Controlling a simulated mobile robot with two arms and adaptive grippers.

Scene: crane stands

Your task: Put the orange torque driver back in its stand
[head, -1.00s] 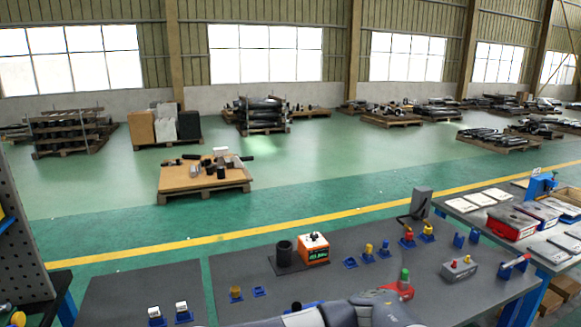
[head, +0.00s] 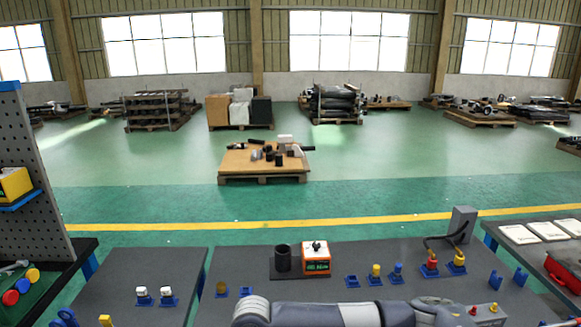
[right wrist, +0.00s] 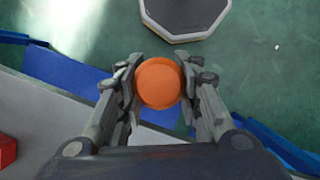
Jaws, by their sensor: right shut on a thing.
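In the right wrist view my right gripper (right wrist: 160,78) is shut on the orange torque driver (right wrist: 159,83). Only its round orange end shows, between the two fingers; the rest of it is hidden. Below it are green floor and blue edges. Small blue stands are on the dark bench (head: 230,262); one empty-looking blue stand (head: 352,281) is in the middle, another (head: 246,291) further left. My left gripper is not in view.
A black cup (head: 283,258) and an orange-white box (head: 316,258) stand at the bench's back. Blue stands with red and yellow tools (head: 432,264) are at right, near a grey post (head: 463,224). A button box (head: 487,313) is at the front right. A pegboard (head: 35,150) stands left.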

